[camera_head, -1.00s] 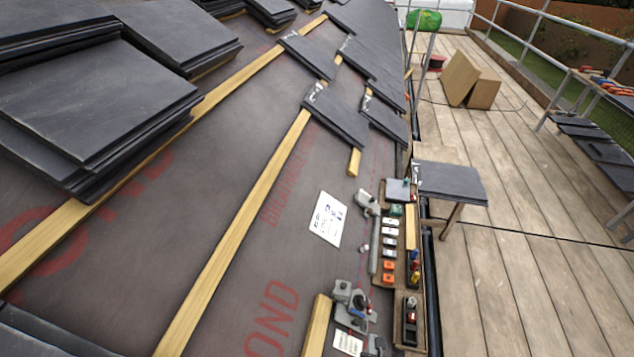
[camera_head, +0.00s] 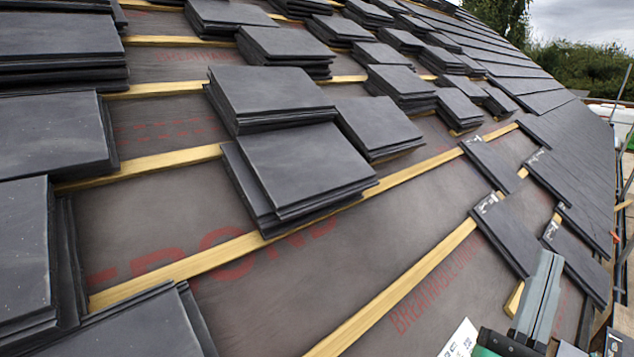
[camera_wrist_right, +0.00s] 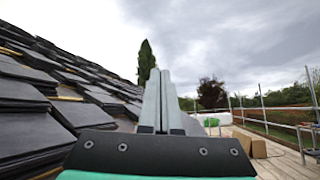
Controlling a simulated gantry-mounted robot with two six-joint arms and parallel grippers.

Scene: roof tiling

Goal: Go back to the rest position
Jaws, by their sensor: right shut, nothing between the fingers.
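My right gripper (camera_head: 549,258) is at the lower right of the head view, its grey fingers pointing up and away. It also shows in the right wrist view (camera_wrist_right: 159,74), where its two fingers stand side by side, shut with nothing between them. In the head view it is in front of the laid slates near the roof's lower edge; I cannot tell its height above them. My left gripper is not in view.
Stacks of dark slates (camera_head: 305,165) sit on wooden battens (camera_head: 405,290) over the membrane (camera_head: 300,290). A white label (camera_head: 460,340) lies at the bottom. In the right wrist view, a plank walkway (camera_wrist_right: 275,165) with railings runs along the right.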

